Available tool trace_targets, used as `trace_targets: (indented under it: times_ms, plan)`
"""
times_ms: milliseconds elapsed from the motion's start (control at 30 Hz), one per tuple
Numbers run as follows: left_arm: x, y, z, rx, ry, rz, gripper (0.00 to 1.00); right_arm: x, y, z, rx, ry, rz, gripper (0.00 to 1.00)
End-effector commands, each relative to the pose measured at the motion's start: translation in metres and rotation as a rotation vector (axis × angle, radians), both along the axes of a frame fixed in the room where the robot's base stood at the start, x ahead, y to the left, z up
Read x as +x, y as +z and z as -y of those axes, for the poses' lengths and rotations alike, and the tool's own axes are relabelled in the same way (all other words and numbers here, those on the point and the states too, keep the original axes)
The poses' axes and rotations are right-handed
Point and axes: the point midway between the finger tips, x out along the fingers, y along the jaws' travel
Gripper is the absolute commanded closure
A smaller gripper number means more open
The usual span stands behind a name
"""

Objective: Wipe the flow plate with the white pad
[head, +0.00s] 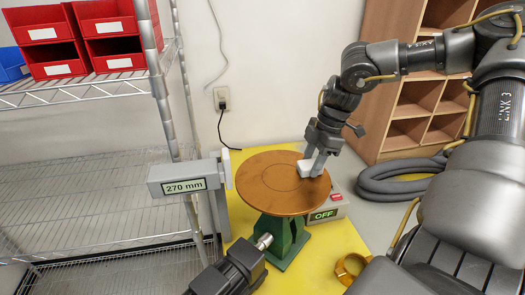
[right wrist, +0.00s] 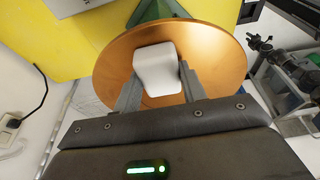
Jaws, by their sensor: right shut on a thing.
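The flow plate (head: 265,190) is a round, copper-brown disc on a green stand (head: 281,243). A faint circle marks its middle. The white pad (head: 308,169) is at the plate's right part, on or very close to its surface; I cannot tell if it touches. My right gripper (head: 318,157) reaches down from above and is shut on the pad. In the right wrist view, the pad (right wrist: 158,70) sits between the two grey fingers, with the orange plate (right wrist: 112,62) behind it. My left gripper cannot be made out.
A grey gauge reading 270 mm (head: 180,184) stands at the plate's left edge. An OFF box (head: 327,214) and a brass ring (head: 351,268) are to the right. A dark unit (head: 232,271) is in front. Wire shelving (head: 90,200) is left; a coiled hose (head: 395,184) lies right.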

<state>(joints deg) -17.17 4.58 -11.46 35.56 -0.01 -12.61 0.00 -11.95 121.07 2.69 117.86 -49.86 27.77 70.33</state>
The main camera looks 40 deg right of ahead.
Motion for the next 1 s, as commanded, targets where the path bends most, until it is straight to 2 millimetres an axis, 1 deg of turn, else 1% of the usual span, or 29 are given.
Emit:
trace_targets:
  times_ms: [33, 67, 100, 133, 167, 600, 800, 1000]
  plan:
    - [-0.001, 0.006, 0.000, 0.000, 0.000, -0.001, 0.64, -0.001, 0.006, 0.001, -0.002, -0.002, -0.001, 0.80]
    - [-0.002, 0.009, 0.000, 0.000, 0.000, -0.002, 0.64, -0.001, 0.007, 0.001, -0.001, -0.002, -0.002, 0.80]
    - [-0.002, 0.012, 0.000, 0.000, 0.000, -0.002, 0.64, 0.000, 0.020, 0.001, -0.004, -0.001, 0.003, 0.80]
    - [-0.002, 0.014, 0.000, 0.000, 0.000, -0.002, 0.64, 0.000, 0.028, 0.001, -0.003, -0.001, 0.004, 0.80]
    - [-0.001, 0.015, 0.000, -0.001, 0.000, -0.002, 0.64, 0.000, 0.028, 0.000, -0.001, -0.001, 0.000, 0.80]
    - [-0.001, 0.044, 0.001, -0.001, 0.000, -0.001, 0.64, -0.004, 0.067, 0.004, -0.001, -0.009, 0.000, 0.80]
    - [-0.001, 0.053, 0.001, -0.001, 0.000, -0.001, 0.64, -0.006, 0.079, 0.005, 0.000, -0.014, 0.000, 0.80]
    - [-0.001, 0.054, 0.000, -0.001, 0.000, -0.001, 0.64, -0.007, 0.082, 0.006, 0.000, -0.015, 0.000, 0.80]
